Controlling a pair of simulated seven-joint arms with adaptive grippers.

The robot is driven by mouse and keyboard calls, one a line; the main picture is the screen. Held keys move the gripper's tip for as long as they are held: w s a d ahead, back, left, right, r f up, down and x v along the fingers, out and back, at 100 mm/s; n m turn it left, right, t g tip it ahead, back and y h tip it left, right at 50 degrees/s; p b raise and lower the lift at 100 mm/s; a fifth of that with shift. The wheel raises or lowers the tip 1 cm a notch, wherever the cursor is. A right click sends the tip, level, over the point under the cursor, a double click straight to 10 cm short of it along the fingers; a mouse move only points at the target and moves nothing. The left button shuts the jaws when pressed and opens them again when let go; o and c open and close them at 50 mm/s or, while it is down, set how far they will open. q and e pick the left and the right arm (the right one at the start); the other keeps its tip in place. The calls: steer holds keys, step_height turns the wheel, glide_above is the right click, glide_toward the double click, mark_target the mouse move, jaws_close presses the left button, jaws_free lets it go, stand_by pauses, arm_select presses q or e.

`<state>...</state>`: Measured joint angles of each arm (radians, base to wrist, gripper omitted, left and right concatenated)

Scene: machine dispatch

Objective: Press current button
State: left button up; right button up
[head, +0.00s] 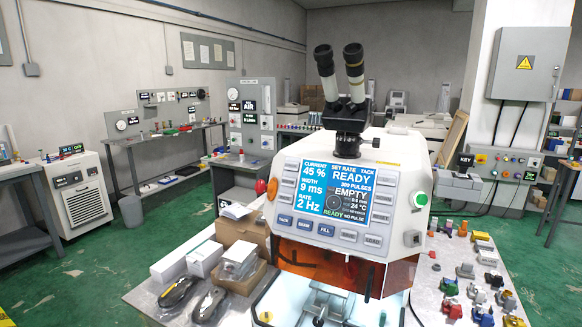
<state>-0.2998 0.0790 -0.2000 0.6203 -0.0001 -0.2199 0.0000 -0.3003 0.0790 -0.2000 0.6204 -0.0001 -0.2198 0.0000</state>
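A white machine (400,160) with a binocular eyepiece (342,75) on top stands in the middle of the head view. Its tilted front panel holds a blue and dark screen (338,192). The screen's upper left reads CURRENT 45 %, with WIDTH 9 ms and RATE 2 Hz below. Below the screen is a row of blue and grey buttons, including a blue TACK button (284,220) and a grey LOAD button (373,241). Neither gripper shows.
Cardboard boxes (240,232) and two dark handheld items (209,304) lie at left on the bench (140,296). Several small coloured parts (478,270) cover the right side.

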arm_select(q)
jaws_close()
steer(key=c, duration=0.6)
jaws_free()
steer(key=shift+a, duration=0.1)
